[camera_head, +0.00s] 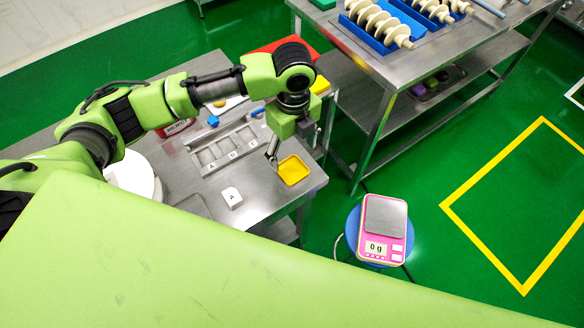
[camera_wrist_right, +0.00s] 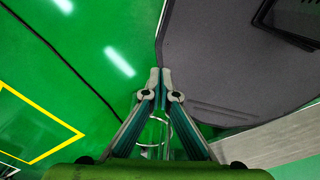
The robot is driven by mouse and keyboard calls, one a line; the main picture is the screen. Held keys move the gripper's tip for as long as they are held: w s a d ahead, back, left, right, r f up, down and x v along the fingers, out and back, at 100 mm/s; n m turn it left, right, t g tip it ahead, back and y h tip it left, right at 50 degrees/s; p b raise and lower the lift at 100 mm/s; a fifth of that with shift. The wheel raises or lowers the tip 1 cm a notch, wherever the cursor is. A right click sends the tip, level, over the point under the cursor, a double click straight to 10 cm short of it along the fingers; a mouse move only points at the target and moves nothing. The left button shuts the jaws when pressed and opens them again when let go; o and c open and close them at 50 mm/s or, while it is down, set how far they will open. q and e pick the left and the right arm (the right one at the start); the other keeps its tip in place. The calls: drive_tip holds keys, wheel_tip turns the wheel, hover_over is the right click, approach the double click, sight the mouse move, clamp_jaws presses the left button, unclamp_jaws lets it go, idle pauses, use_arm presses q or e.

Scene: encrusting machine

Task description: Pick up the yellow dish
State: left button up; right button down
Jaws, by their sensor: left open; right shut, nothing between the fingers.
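The yellow dish (camera_head: 294,170), small and square with a raised rim, lies on the steel table (camera_head: 262,205) near its right edge in the head view. My left gripper (camera_head: 272,158) is open and empty, pointing down just left of the dish. From this angle I cannot tell whether a finger touches the rim. My right gripper (camera_wrist_right: 160,76) shows only in the right wrist view, with its fingertips together and nothing between them.
A white block marked A (camera_head: 232,197) and a steel tray with lettered slots (camera_head: 225,147) share the table. A pink scale (camera_head: 383,230) reading 0 g stands on a blue stool to the right. A second steel table (camera_head: 400,68) holds blue trays at the back.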

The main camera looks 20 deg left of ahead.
sight(292, 171)
use_arm(q)
drive_tip(key=f, duration=0.2)
drive_tip(key=f+p, duration=0.1)
drive_tip(key=shift+s+f, duration=0.15)
drive_tip(key=shift+s, duration=0.1)
wheel_tip(292, 171, down, 2)
drive_tip(key=shift+f, duration=0.5)
drive_tip(key=c, duration=1.1)
drive_tip(key=shift+r, duration=0.1)
use_arm(e)
drive_tip(key=shift+t, duration=0.3)
drive_tip(key=shift+w+a+r, duration=0.15)
drive_tip(key=shift+w+r, duration=0.1)
drive_tip(key=shift+w, duration=0.4)
drive_tip(key=shift+w+a+r, duration=0.1)
drive_tip(key=shift+w+r, duration=0.15)
drive_tip(key=shift+w, duration=0.45)
drive_tip(key=shift+w+a+r, duration=0.15)
drive_tip(key=shift+w+r, duration=0.1)
drive_tip(key=shift+w, duration=0.4)
